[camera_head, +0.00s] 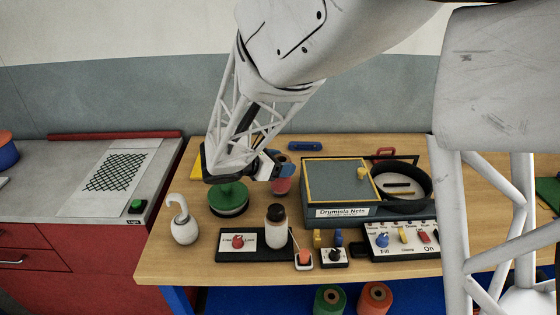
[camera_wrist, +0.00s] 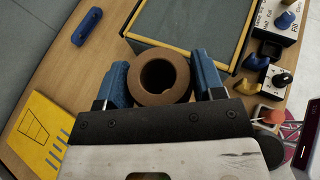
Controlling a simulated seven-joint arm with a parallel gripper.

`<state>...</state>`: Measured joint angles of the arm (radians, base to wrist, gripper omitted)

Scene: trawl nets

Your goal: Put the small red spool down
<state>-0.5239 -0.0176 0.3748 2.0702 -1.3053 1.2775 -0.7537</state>
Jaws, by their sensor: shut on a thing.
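My gripper (camera_head: 279,166) is shut on the small red spool (camera_head: 282,185), over the wooden table left of the grey box. In the wrist view my gripper (camera_wrist: 162,82) has its blue fingers on either side of the spool, whose brown ring-shaped end (camera_wrist: 141,92) and dark hole face the camera. The spool looks upright. Its red side shows below the fingers in the head view; I cannot tell whether its bottom touches the table.
A green spool (camera_head: 228,197) stands just left. The grey yellow-edged box (camera_head: 335,178) is close on the right. A dark-capped jar (camera_head: 276,229), a black switch panel (camera_head: 232,254) and a white hooked item (camera_head: 184,226) stand in front. A blue handle (camera_head: 305,146) lies behind.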

